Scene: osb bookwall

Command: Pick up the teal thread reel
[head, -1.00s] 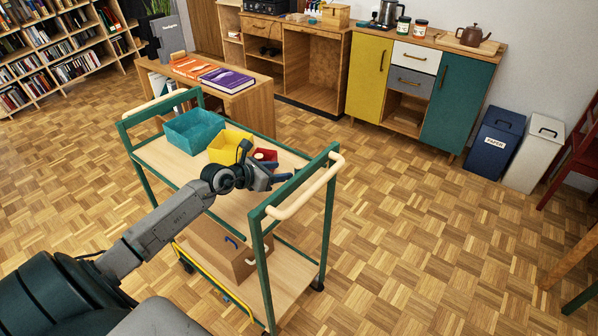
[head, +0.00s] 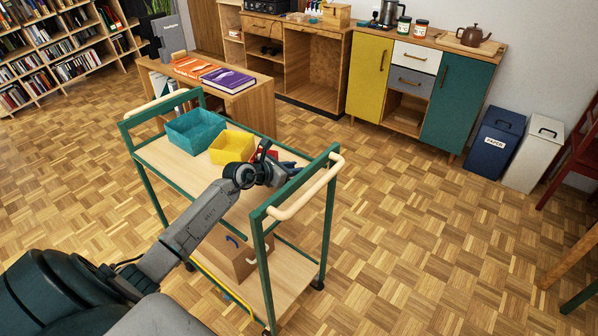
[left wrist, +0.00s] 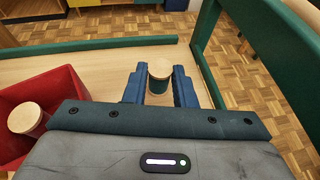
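The teal thread reel (left wrist: 159,82), with a pale wooden top and a teal body, stands upright between the two blue fingers of my left gripper (left wrist: 160,88) in the left wrist view. The fingers look open, one on each side of it; whether they touch it is hard to tell. In the head view my left gripper (head: 285,168) is over the near right end of the trolley's top shelf, and the reel cannot be made out there. My right gripper is not in view.
The green-framed trolley (head: 160,157) carries a teal bin (head: 192,133), a yellow bin (head: 232,146) and a red bin (left wrist: 62,87) holding another wooden-topped reel (left wrist: 24,120). Its cream handle (head: 306,190) and green end frame (left wrist: 206,25) stand close to the gripper. A box sits on the lower shelf.

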